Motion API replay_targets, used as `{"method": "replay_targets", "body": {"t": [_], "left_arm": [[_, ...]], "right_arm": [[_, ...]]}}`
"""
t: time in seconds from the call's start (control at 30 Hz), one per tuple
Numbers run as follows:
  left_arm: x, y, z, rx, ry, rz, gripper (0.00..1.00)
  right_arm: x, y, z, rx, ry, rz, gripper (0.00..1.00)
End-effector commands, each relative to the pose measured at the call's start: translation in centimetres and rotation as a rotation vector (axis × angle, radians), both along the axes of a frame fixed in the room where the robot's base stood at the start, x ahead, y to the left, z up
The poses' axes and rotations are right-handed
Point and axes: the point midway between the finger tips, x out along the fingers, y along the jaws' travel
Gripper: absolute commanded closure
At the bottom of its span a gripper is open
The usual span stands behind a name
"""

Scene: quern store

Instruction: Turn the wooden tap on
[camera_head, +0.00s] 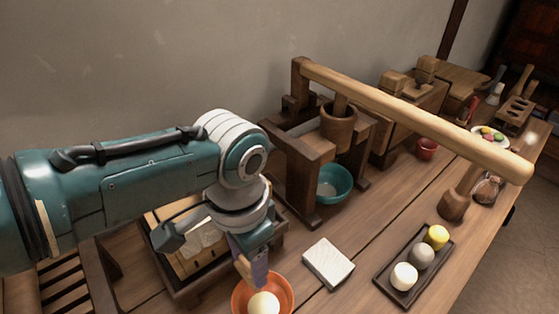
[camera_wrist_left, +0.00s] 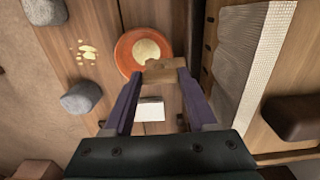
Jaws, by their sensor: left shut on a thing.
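My left gripper (camera_head: 246,268) reaches down from the left over an orange bowl. In the left wrist view its two purple fingers (camera_wrist_left: 163,80) are shut on a small light-brown wooden piece (camera_wrist_left: 164,70), which seems to be the wooden tap. The fingers and wrist hide much of it, and I cannot tell how it joins the wooden box (camera_head: 180,290) beside it. The orange bowl (camera_head: 282,286), with pale contents, lies just below the fingertips; it also shows in the left wrist view (camera_wrist_left: 122,52). My right gripper is not in view.
A white block (camera_head: 328,262) lies right of the bowl. A dark tray (camera_head: 383,277) with three balls is farther right. Behind stands a wooden press (camera_head: 309,166) with a long beam (camera_head: 420,118) and a teal bowl (camera_head: 340,184). Bare table lies between block and tray.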

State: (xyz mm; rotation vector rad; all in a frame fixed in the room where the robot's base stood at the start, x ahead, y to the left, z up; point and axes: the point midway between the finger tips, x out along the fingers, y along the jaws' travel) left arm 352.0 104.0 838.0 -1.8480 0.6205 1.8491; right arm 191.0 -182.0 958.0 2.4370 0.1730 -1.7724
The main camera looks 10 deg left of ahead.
Motion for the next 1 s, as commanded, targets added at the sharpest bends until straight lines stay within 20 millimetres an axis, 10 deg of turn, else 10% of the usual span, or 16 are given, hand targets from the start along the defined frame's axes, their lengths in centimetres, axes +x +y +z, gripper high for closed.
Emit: {"method": "replay_targets", "body": {"t": [0.2,0.23,0.47,0.77,1.0], "left_arm": [[0.0,-0.1,0.1,-0.004,0.000,0.005,0.98],[0.0,-0.1,0.1,-0.003,0.000,0.005,0.39],[0.0,0.0,0.0,-0.001,0.000,0.002,0.13],[0.0,0.0,0.4,-0.002,-0.001,0.001,0.12],[0.1,0.0,4.8,-0.003,-0.003,0.000,0.12]], "right_arm": [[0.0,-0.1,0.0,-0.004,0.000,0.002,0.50],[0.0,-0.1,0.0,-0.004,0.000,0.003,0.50],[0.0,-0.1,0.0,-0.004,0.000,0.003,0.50],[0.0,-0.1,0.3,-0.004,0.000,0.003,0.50],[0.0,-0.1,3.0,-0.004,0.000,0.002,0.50]]}}
